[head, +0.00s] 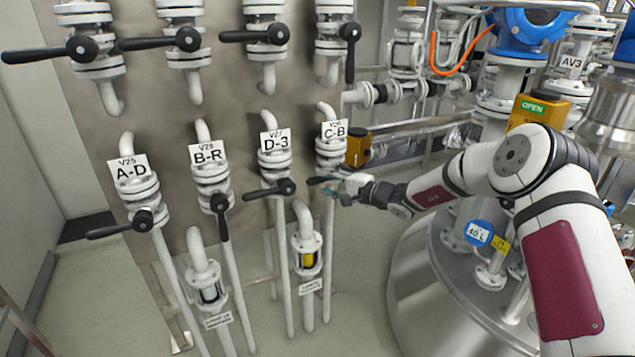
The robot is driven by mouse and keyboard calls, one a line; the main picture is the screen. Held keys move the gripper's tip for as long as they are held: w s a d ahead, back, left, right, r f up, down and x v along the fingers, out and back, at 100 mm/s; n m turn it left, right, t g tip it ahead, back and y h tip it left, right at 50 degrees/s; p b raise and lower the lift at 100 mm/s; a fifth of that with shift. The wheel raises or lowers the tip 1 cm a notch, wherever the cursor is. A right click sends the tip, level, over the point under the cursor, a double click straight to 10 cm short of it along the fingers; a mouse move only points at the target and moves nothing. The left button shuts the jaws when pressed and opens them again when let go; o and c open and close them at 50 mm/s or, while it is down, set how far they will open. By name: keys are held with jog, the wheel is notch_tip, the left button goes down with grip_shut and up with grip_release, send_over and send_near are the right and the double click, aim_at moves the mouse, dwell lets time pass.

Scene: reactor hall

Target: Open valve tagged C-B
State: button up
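The valve tagged C-B (332,147) is a white flanged valve at the right end of the lower row on the steel panel. The end of its black lever (318,181) shows just left of my gripper, pointing left across the pipe. My gripper (338,190) is at this valve, reaching in from the right, and covers the rest of the lever and its hub. The fingers are small and dark here. I cannot tell whether they are open, shut or touching the lever.
Valves D-3 (274,160) and A-D (140,190) have levers pointing left; B-R (211,172) has its lever pointing down. More black-levered valves line the row above. An orange-yellow box (357,149) is right of C-B. A steel vessel (430,290) stands below my arm.

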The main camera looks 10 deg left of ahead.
aim_at(320, 181)
jog(key=shift+b+x, duration=0.3)
jog(key=shift+x, duration=2.05)
grip_shut()
